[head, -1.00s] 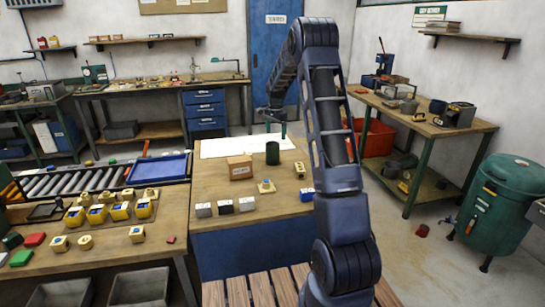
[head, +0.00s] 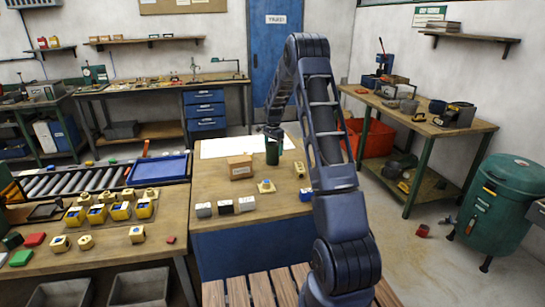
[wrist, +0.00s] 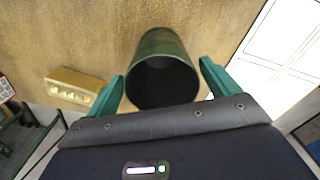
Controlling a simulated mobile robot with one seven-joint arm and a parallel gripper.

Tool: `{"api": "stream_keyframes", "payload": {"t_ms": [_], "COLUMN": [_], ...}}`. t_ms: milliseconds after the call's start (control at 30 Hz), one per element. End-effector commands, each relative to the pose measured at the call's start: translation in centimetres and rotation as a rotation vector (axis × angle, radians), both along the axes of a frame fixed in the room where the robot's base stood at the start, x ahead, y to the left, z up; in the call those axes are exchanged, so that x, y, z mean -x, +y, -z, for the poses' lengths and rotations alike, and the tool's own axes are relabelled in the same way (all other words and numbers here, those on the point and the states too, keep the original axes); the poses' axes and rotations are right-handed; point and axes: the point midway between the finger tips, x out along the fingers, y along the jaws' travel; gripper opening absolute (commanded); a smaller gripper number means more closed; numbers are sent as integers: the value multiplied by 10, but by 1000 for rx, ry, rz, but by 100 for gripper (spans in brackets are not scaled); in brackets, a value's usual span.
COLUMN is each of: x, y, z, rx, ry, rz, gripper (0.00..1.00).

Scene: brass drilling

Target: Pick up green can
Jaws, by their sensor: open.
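The green can (head: 272,155) stands upright on the middle wooden table, beside a cardboard box. In the wrist view the can (wrist: 162,72) shows its open, dark, hollow end, and it lies between the two green fingers. My gripper (wrist: 164,82) is open, with one finger to each side of the can and a gap visible on both sides. In the head view my gripper (head: 273,132) is at the can's top; its fingers are partly lost against the can.
The cardboard box (head: 240,167) stands just left of the can. A brass-coloured block (wrist: 75,86) lies on the table, left in the wrist view. A white sheet (head: 222,147) lies behind. Several small blocks line the table's front.

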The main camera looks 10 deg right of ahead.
Motion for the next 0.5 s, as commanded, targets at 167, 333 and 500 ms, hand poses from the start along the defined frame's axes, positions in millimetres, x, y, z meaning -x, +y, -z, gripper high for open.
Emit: {"api": "stream_keyframes", "payload": {"t_ms": [167,333,500], "x": [-1,-1,-1], "y": [4,4,4], "z": [25,33,33], "rx": [0,-1,0], "ry": [1,-2,-1], "rz": [0,0,0], "gripper": [88,88,82]}}
